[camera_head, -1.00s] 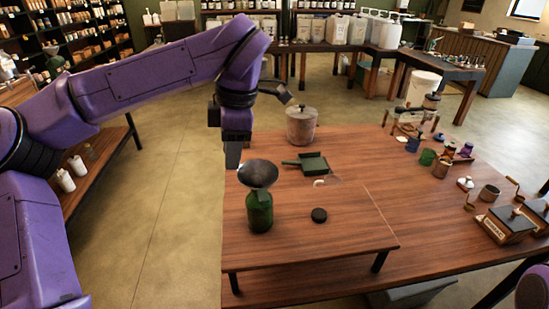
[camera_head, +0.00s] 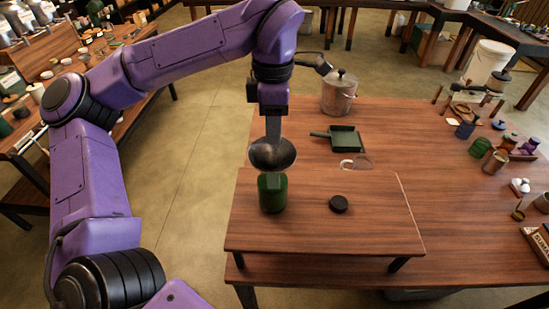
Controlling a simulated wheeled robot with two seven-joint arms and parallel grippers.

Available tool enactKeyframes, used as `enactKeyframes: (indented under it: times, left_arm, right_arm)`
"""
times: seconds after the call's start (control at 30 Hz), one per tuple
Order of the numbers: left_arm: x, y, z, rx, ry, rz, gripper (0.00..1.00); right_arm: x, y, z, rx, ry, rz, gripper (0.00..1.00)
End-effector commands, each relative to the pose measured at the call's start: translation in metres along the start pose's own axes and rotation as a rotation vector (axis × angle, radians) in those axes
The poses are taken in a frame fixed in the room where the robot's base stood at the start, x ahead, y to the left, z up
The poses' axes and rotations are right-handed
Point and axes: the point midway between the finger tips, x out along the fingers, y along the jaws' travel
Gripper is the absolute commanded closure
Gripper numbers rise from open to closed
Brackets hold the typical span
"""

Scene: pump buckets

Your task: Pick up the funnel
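A dark funnel (camera_head: 272,155) sits above a green bottle (camera_head: 272,193) that stands on the raised wooden shelf at the front of the table. My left gripper (camera_head: 273,135) points down from above, with its tips at the funnel's upper edge. I see its fingers edge-on, so I cannot tell whether they are open or shut, or whether they touch the funnel. The bottle hides the funnel's lower part. My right gripper is not in view.
A round black cap (camera_head: 339,204) lies on the wooden shelf (camera_head: 320,235). Behind it are a dark green dustpan-like tray (camera_head: 345,139) and a lidded metal pot (camera_head: 339,92). Several jars and small tools crowd the table's right side.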

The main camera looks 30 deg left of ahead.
Motion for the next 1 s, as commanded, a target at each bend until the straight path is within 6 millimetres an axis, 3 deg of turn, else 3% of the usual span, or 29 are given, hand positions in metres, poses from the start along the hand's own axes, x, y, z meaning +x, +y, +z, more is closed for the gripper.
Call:
enactKeyframes:
  times: [0.27,0.37,0.4,0.83,1.0]
  left_arm:
    - [0.006,0.0,0.001,0.001,-0.001,0.001,0.65]
    - [0.006,0.0,0.001,0.001,-0.001,0.001,0.98]
    - [0.006,0.0,0.001,0.001,-0.001,0.001,1.0]
    - [0.005,0.0,0.001,0.001,0.0,0.001,1.0]
    - [-0.011,-0.001,0.001,0.001,-0.003,0.005,1.0]
  right_arm:
    - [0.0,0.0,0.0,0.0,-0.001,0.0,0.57]
    - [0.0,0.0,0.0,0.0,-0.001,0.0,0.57]
    - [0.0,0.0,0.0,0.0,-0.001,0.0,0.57]
    - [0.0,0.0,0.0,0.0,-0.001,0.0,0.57]
    - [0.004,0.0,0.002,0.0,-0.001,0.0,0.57]
